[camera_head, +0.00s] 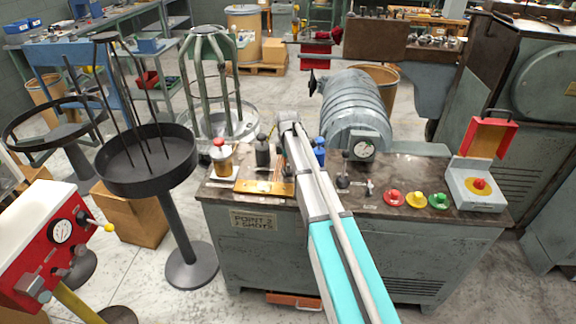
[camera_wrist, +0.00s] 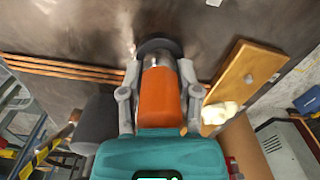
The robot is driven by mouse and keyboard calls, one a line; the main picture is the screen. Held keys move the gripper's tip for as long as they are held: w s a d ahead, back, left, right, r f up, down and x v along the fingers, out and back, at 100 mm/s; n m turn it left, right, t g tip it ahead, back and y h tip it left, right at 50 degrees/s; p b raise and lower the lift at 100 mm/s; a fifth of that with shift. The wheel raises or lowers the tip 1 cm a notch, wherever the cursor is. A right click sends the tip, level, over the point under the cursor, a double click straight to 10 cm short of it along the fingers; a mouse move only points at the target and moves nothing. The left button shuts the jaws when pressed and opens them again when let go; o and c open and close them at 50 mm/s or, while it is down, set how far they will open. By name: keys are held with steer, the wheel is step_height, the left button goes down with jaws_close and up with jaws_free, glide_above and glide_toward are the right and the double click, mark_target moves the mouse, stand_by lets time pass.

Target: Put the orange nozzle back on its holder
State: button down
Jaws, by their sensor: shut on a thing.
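The orange nozzle (camera_wrist: 159,97) is upright in the middle of the wrist view, with a dark round flange at its far end. The fingers of my gripper (camera_wrist: 160,90) are closed on both sides of it. In the head view the end of my arm is above the back left of the machine top, and the nozzle is hidden there. I cannot tell which part is the holder. An orange-brown plate (camera_wrist: 243,72) with a grey stud lies to the right of the nozzle in the wrist view, apart from it.
A red-capped bottle (camera_head: 222,160), a dark bottle (camera_head: 262,152) and a blue bottle (camera_head: 319,153) stand near my arm on the machine top. A grey ribbed drum (camera_head: 352,105) rises behind. Red, yellow and green buttons (camera_head: 416,199) are at right.

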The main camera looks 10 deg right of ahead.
steer(key=shift+c, duration=1.1)
jaws_free()
steer(key=shift+r, duration=0.1)
steer(key=shift+r+p, duration=2.95)
steer(key=shift+p, duration=0.1)
step_height(320, 180, up, 7)
steer(key=p, duration=0.7)
steer(key=shift+s, duration=0.1)
